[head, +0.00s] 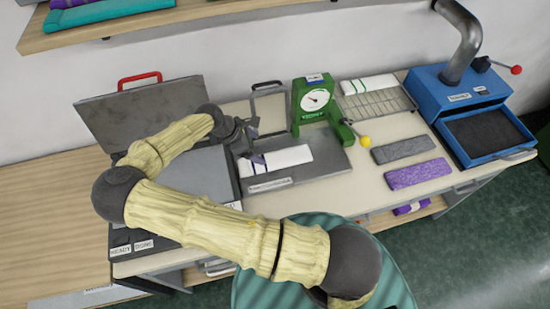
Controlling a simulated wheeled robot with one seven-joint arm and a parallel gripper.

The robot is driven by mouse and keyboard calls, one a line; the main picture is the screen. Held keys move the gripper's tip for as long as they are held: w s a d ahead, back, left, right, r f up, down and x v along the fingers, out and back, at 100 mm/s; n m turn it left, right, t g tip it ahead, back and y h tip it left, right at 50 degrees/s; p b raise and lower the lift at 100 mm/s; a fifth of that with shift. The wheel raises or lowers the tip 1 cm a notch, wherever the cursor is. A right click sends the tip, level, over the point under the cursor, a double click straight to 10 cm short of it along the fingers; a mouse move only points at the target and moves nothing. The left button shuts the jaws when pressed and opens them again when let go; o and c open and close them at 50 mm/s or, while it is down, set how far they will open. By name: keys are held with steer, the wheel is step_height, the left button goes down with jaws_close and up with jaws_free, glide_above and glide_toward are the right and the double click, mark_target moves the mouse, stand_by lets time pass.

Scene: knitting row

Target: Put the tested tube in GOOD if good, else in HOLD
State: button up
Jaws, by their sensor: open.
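The dial's needle is too small to read. My gripper (254,145) is open, at the left end of this tube; I cannot tell whether it touches it. A second white tube with green stripes (369,84) lies on a wire rack (380,103) behind, to the right of the tester. No GOOD or HOLD lettering can be read; the label on the plate's front is too small.
A grey strip (403,148) and a purple strip (416,174) lie on the table. A blue machine (426,90) with its drawer open stands at the right.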

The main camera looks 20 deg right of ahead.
mark_target(275, 159)
steer(key=p+x, duration=0.1)
steer(key=x, duration=0.4)
steer(key=shift+s, duration=0.15)
steer(key=shift+s+d, duration=0.15)
steer(key=shift+d, duration=0.05)
steer(key=p+x, duration=0.2)
steer(key=x, duration=0.2)
steer(key=shift+s+d+f+p, duration=0.1)
steer(key=shift+d+f+p, duration=0.1)
steer(key=shift+p, duration=0.1)
steer(key=shift+f, duration=0.2)
steer(key=shift+c, duration=0.2)
steer(key=c, duration=1.1)
